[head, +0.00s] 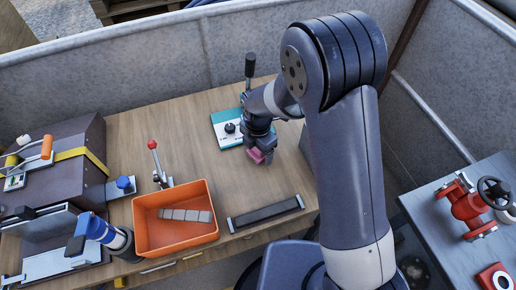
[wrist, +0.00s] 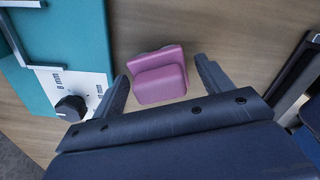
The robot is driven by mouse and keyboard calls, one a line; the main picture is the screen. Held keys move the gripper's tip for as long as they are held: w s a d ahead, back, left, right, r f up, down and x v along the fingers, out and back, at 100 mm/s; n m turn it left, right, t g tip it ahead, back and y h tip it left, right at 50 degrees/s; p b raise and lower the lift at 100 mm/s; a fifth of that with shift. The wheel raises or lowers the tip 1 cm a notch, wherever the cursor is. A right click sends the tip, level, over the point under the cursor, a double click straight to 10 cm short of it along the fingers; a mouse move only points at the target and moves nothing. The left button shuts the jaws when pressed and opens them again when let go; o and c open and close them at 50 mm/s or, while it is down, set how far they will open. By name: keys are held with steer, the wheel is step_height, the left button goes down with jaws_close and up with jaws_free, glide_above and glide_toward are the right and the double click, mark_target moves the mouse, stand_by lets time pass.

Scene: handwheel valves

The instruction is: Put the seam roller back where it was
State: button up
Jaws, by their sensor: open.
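My gripper (head: 262,148) is open and low over the middle of the wooden bench. In the wrist view its two fingers (wrist: 163,78) stand apart on either side of a pink block-like piece (wrist: 160,75), which also shows under my gripper in the head view (head: 257,156). I cannot tell whether either finger touches it. I cannot make out a seam roller for certain. An orange-handled tool (head: 44,147) lies on the dark box at the far left; whether it is the roller is unclear.
A teal-and-white plate with a black knob (head: 230,128) lies close behind my gripper. An orange bin (head: 175,240) with grey blocks, a red-tipped lever (head: 155,160) and a dark bar (head: 265,213) stand nearby. A red valve (head: 467,207) sits on the right table.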

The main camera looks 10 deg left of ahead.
step_height(320, 180, up, 12)
steer(key=shift+b, duration=0.35)
steer(key=shift+f, duration=0.1)
step_height(320, 180, down, 12)
steer(key=shift+p, duration=0.4)
steer(key=shift+r, duration=1.1)
